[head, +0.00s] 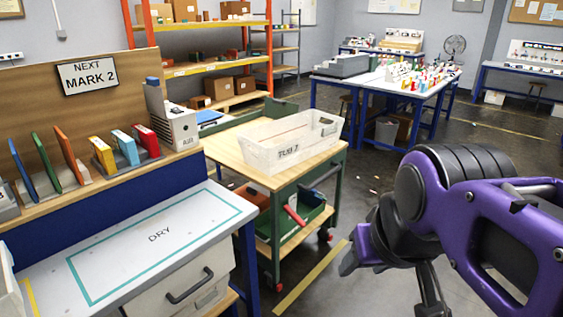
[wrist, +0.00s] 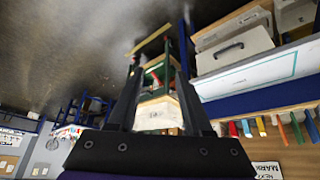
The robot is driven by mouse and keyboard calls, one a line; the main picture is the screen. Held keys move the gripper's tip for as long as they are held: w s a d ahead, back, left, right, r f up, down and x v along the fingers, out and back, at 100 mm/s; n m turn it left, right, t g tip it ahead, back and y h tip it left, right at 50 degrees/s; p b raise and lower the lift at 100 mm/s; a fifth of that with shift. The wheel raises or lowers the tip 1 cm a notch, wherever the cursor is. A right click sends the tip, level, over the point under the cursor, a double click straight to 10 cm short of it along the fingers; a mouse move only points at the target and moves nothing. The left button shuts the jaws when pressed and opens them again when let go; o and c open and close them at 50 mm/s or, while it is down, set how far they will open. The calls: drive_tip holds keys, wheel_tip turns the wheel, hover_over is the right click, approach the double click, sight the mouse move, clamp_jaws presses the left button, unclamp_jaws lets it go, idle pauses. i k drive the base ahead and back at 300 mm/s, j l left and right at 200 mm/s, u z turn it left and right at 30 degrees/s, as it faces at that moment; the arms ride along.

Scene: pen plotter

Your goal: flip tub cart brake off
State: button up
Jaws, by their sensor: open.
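The tub cart (head: 335,160) is a green-framed cart with a wooden top, standing beyond the white bench. A translucent tub (head: 285,150), labelled TUB and a number, sits on it. A red lever (head: 295,214) slants across the cart's near side below the top; it looks like the brake, but its setting is unclear. My gripper (head: 388,284) is open and empty, to the right of the cart and apart from it. In the wrist view, which is upside down, the tub (wrist: 158,114) and cart show between the spread fingers of my gripper (wrist: 160,75).
The white bench (head: 150,240) marked DRY, with a drawer handle, stands at left. An orange shelf rack (head: 270,50) with boxes is behind the cart. A blue-legged table (head: 375,88) is farther back. Yellow tape (head: 310,278) lies on the open floor right of the cart.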

sight(290, 210)
drive_tip(key=i+u, duration=0.2)
drive_tip(key=u, duration=0.3)
drive_tip(key=i+l+u, duration=0.15)
drive_tip(key=u, duration=0.35)
drive_tip(key=i+l+u, duration=0.15)
drive_tip(key=l, duration=0.2)
drive_tip(key=i+l+u, duration=0.15)
drive_tip(key=l, duration=0.25)
drive_tip(key=i+l, duration=0.5)
drive_tip(key=l, duration=0.15)
drive_tip(key=k+l, duration=0.2)
drive_tip(key=k, duration=0.2)
drive_tip(key=k+l+u, duration=0.1)
drive_tip(key=k, duration=0.3)
drive_tip(key=i+j, duration=0.3)
drive_tip(key=i, duration=0.45)
